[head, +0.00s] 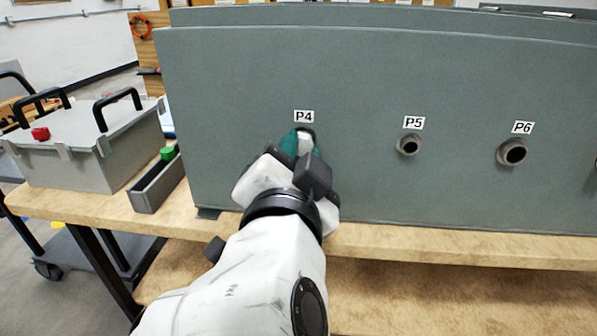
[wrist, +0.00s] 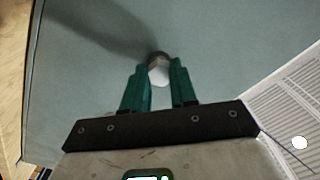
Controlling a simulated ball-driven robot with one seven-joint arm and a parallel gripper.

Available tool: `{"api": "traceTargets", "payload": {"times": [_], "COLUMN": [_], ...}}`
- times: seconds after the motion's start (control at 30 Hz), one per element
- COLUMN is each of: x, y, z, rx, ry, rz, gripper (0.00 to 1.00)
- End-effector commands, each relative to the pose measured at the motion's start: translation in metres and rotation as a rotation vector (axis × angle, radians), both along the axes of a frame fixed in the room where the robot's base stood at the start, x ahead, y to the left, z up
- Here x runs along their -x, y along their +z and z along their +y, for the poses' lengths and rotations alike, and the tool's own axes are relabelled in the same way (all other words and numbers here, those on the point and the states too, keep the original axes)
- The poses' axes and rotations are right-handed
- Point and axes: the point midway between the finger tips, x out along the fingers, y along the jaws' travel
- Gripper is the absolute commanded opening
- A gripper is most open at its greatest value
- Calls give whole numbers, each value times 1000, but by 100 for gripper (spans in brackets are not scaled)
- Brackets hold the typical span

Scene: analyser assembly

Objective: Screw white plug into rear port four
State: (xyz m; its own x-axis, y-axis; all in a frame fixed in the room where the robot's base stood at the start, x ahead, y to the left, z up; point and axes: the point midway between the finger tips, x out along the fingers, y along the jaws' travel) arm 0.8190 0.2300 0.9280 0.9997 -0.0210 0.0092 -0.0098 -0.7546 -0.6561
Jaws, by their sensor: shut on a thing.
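The grey analyser housing (head: 240,80) stands on the wooden bench with its port face toward me. Rear port four, under the P4 label (head: 303,116), is mostly hidden by my gripper; its dark rim (wrist: 157,55) shows in the wrist view. My gripper (head: 301,144) has green fingers and reaches up to that port. In the wrist view my gripper (wrist: 160,78) is shut on the white plug (wrist: 159,73), which sits between the fingertips right at the port. I cannot tell how deep the plug is in the port.
Ports P5 (head: 409,144) and P6 (head: 512,152) are to the right, showing dark openings. On the left stand a grey case (head: 85,150) with black handles and a red piece (head: 40,133), and a narrow grey bin (head: 157,184) with a green piece (head: 167,153). The bench front (head: 450,245) is clear.

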Motion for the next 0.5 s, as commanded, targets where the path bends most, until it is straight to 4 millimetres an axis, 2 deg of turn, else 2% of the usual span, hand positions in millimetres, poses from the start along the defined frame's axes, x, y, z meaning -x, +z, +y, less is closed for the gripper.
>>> {"api": "traceTargets", "payload": {"times": [0.5], "x": [1], "y": [0], "z": [3], "rx": [-413], "ry": [7], "rz": [-23], "gripper": [0]}}
